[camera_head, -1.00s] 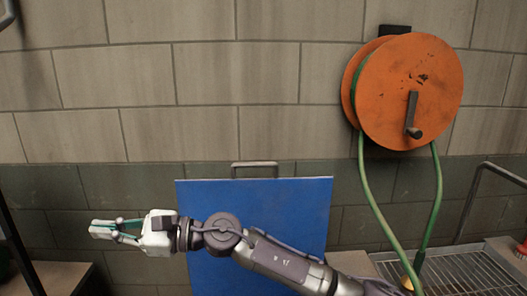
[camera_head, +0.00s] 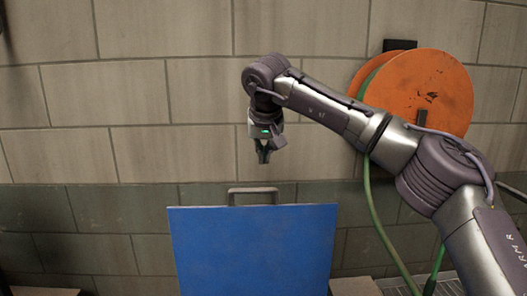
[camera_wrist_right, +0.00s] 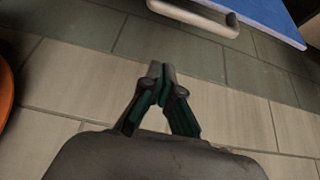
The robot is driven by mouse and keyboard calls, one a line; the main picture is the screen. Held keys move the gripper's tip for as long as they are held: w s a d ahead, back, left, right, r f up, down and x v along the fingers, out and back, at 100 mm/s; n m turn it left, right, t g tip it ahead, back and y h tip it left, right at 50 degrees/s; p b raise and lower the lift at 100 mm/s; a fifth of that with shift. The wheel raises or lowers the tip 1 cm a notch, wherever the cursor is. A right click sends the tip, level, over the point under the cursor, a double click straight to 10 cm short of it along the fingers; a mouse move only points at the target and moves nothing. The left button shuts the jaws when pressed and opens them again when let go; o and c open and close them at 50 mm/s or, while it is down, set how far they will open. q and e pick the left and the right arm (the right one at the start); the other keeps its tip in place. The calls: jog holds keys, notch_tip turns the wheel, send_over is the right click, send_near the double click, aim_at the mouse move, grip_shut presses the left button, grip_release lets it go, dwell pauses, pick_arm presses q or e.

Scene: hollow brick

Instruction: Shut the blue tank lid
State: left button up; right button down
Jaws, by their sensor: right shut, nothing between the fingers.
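The blue tank lid (camera_head: 252,248) stands raised, its flat face towards me, in the lower middle of the head view. A grey bar handle (camera_head: 253,190) sticks up from its top edge. My right gripper (camera_head: 264,158) is shut and empty, pointing down above the handle and apart from it. In the right wrist view the fingertips (camera_wrist_right: 162,72) are together, with a corner of the blue lid (camera_wrist_right: 270,18) and the handle (camera_wrist_right: 195,14) at the top. The tank below the lid is hidden. My left gripper is not in view.
An orange hose reel (camera_head: 425,90) hangs on the brick wall (camera_head: 130,100) at the right, partly behind my right arm. Its green hose (camera_head: 378,215) runs down to a metal grate (camera_head: 448,287) at the lower right. The space left of the lid is open.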

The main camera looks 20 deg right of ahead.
notch_tip(320, 180, down, 6)
jog(key=p, duration=0.3)
jog(key=shift+s+f, duration=0.25)
jog(key=shift+a, duration=0.1)
